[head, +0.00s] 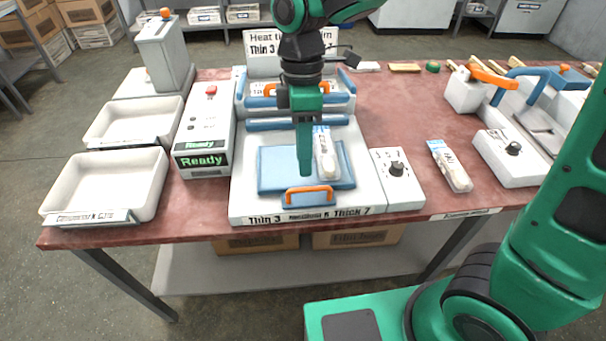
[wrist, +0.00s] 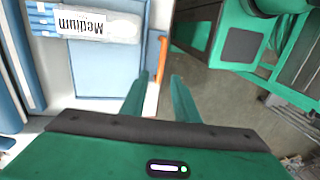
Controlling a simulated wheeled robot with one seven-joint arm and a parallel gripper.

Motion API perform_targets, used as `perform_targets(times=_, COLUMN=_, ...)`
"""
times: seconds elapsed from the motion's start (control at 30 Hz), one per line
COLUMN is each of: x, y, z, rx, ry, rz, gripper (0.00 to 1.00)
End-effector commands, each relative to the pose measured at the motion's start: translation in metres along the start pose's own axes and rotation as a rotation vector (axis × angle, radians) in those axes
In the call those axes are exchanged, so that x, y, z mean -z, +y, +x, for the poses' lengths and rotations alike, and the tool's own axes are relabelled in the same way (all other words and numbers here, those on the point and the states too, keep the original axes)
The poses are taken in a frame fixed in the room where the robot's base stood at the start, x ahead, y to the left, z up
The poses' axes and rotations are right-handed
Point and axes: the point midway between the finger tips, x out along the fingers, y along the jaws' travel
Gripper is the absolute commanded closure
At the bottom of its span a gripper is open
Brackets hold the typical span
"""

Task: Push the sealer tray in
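The sealer tray is a light blue plate (head: 275,168) at the front of the white heat sealer (head: 250,208). It also shows in the wrist view (wrist: 103,75). An orange handle (head: 310,188) is at its front edge. A spoon packet (head: 326,150) lies on the tray's right part; the wrist view shows its label "Medium" (wrist: 85,22). My gripper (head: 306,172) points down over the tray, just behind the handle in the head view. In the wrist view the gripper's fingers (wrist: 161,80) are apart and empty, with the handle (wrist: 160,60) beyond the gap. I cannot tell whether they touch it.
A dial box (head: 397,180) stands right of the sealer, with another packet (head: 450,165) farther right. A box with "Ready" displays (head: 203,145) and two white bins (head: 60,190) are on the left.

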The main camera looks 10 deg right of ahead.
Motion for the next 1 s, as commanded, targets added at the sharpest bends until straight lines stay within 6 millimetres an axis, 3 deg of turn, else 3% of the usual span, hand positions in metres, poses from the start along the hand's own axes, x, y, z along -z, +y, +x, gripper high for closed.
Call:
perform_targets(times=0.1, x=-0.001, y=-0.001, z=0.022, rx=0.004, ry=-0.002, rz=0.000, gripper=0.72)
perform_targets(times=0.3, x=-0.001, y=0.000, z=0.048, rx=0.002, ry=-0.002, rz=0.003, gripper=0.72)
perform_targets(times=0.77, x=-0.001, y=0.000, z=0.058, rx=-0.001, ry=0.000, rz=0.003, gripper=0.72)
perform_targets(times=0.9, x=-0.001, y=0.000, z=0.058, rx=-0.001, ry=0.000, rz=0.003, gripper=1.00)
perform_targets(times=1.0, x=-0.001, y=0.000, z=0.058, rx=-0.001, ry=0.000, rz=0.003, gripper=1.00)
